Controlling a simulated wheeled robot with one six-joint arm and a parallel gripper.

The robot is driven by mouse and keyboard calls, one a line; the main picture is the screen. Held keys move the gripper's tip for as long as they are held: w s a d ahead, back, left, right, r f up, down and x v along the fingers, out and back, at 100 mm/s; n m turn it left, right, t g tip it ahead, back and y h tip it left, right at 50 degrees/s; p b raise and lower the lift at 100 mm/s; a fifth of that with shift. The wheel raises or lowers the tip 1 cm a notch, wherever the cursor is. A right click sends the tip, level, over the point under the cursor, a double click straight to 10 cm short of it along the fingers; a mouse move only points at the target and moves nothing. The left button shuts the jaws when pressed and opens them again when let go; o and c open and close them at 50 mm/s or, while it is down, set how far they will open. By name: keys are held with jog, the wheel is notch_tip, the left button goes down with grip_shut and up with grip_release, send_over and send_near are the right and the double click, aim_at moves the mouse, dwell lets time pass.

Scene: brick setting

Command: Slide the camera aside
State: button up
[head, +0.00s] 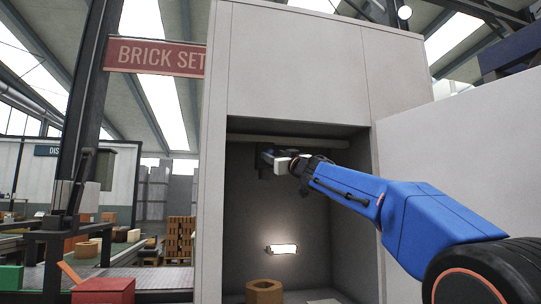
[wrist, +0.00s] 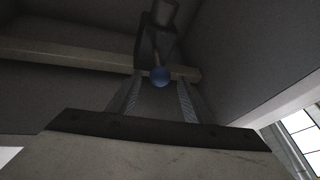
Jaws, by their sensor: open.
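The camera is a dark grey body (wrist: 158,45) with a round blue lens (wrist: 160,76) in the wrist view. It sits at a pale horizontal rail (wrist: 80,57), which also shows in the head view (head: 290,142) across the top of a recess. My gripper (wrist: 159,88) is open, its two ridged fingers pointing at the camera, with the lens showing between the fingertips. I cannot tell whether the fingers touch it. In the head view my gripper (head: 273,158) is up in the recess below the rail, and the camera is hard to make out there.
Below, a lit lamp (head: 283,249) is on the back wall and a tan ring-shaped brick (head: 264,291) stands at the bottom. The middle of the recess is clear.

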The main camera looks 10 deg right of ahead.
aim_at(273, 154)
jog(key=shift+x, duration=1.8)
grip_shut()
